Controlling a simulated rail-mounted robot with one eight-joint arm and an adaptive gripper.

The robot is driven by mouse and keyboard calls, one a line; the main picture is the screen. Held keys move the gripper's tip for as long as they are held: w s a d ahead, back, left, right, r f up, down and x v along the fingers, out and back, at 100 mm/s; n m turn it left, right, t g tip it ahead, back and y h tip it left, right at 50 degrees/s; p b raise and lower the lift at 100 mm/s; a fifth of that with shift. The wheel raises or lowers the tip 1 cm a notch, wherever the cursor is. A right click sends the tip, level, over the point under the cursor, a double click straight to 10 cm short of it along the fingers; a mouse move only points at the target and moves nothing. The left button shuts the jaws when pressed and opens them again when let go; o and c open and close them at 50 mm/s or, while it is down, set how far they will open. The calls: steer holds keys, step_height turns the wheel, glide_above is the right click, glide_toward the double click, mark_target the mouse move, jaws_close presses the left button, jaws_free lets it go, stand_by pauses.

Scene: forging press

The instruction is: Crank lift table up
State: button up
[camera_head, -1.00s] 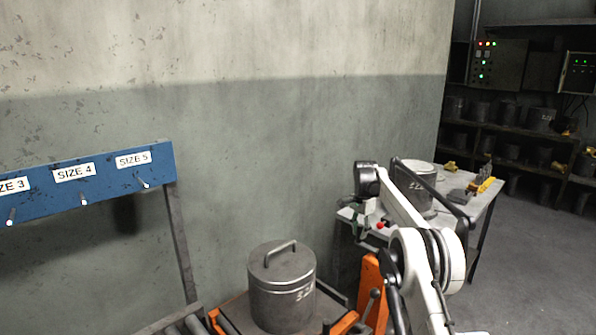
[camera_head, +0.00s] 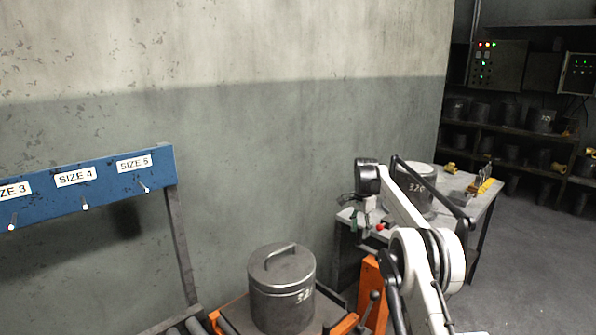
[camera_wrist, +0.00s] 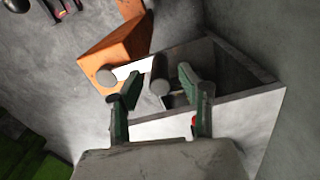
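The orange lift table (camera_head: 344,323) stands at the bottom centre of the head view, with a dark lidded cylinder (camera_head: 282,290) on top. Its orange post (camera_head: 369,284) rises at the right, partly behind my arm; it also shows in the wrist view (camera_wrist: 117,55). In the wrist view a crank-like part shows, with a grey round end (camera_wrist: 107,76) near the post and a grey cylindrical grip (camera_wrist: 160,76). My gripper (camera_wrist: 160,88) is open, its green-padded fingers on either side of that grip. Contact cannot be told. In the head view the fingers (camera_head: 359,222) are small and dark.
A grey workbench (camera_head: 480,213) with another cylinder (camera_head: 413,187) and yellow parts stands close behind my arm. A blue size rack (camera_head: 100,185) is at left against the wall. Shelves (camera_head: 520,135) stand at the far right, with open floor before them.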

steer(key=shift+r+p, duration=1.65)
steer(key=shift+r, duration=1.5)
steer(key=shift+r, duration=0.3)
steer(key=s+a+r+n+t+b, duration=0.2)
steer(key=s+r+n+t+b, duration=0.3)
steer(key=s+r, duration=1.75)
steer(key=s+f+n, duration=0.2)
steer(key=s, duration=0.9)
steer(key=s+f+n, duration=0.2)
steer(key=s+f, duration=0.1)
steer(key=s, duration=0.8)
steer(key=s+a+f+n+t+b, duration=0.1)
steer(key=s+f+n+t, duration=0.1)
steer(key=s+f, duration=0.9)
steer(key=s, duration=0.4)
steer(key=shift+s+f, duration=0.25)
